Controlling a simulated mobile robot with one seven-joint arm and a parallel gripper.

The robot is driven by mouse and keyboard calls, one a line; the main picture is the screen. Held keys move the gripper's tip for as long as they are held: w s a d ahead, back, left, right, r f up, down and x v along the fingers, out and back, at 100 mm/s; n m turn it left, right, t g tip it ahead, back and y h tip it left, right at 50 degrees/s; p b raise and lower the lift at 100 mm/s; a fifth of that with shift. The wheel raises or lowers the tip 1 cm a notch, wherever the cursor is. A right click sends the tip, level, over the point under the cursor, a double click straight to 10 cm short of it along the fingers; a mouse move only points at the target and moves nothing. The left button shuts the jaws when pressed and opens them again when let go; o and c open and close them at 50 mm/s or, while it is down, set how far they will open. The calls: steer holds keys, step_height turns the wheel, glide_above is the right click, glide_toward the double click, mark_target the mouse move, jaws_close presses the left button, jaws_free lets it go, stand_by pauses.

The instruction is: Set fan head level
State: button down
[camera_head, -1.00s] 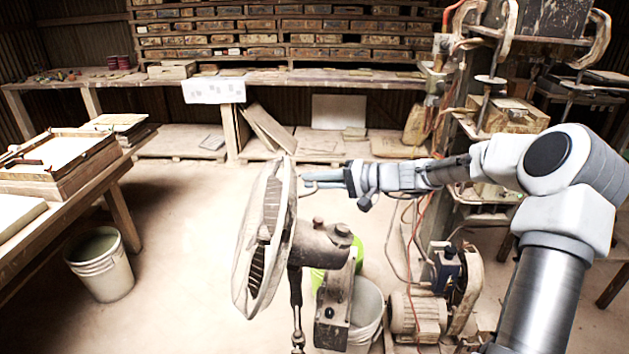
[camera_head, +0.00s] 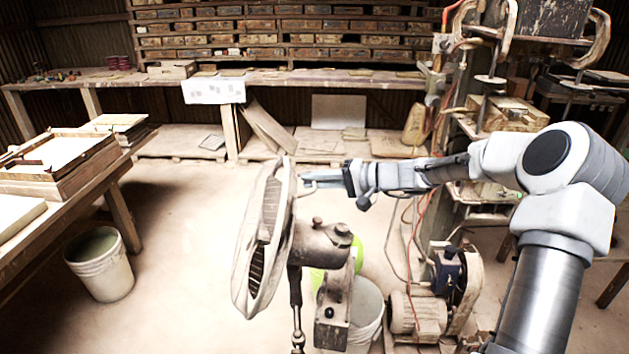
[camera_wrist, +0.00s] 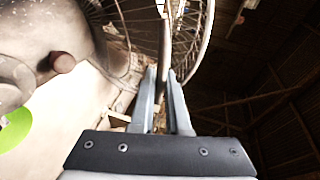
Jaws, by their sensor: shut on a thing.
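The fan head (camera_head: 263,238) stands in the middle foreground, its round cage facing left and tilted, with the top leaning right. Its motor housing (camera_head: 322,242) sits behind the cage on a stand. My gripper (camera_head: 308,180) reaches in from the right at the upper rim of the cage. The motor housing (camera_wrist: 30,45) also shows there at the upper left. The exact contact is partly hidden by the fingers.
A white bucket (camera_head: 366,312) stands close behind the fan stand. Another bucket (camera_head: 100,264) is on the floor at left, beside a workbench (camera_head: 75,190). A motor and press machinery (camera_head: 440,290) stand at right. The floor between is open.

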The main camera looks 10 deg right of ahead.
mark_target(275, 181)
steer(key=a+h, duration=0.1)
steer(key=a, duration=0.2)
steer(key=a+h, duration=0.1)
steer(key=a, duration=0.2)
steer(key=w+a+n+g+h, duration=0.1)
steer(key=a, duration=0.2)
steer(key=shift+a+r+b, duration=0.1)
steer(key=shift+r+b, duration=0.1)
steer(key=shift+b, duration=0.2)
steer(key=c, duration=0.9)
jaws_free()
steer(key=b+v, duration=0.1)
steer(key=v, duration=1.6)
steer(key=shift+s+r, duration=0.15)
steer(key=shift+r, duration=0.15)
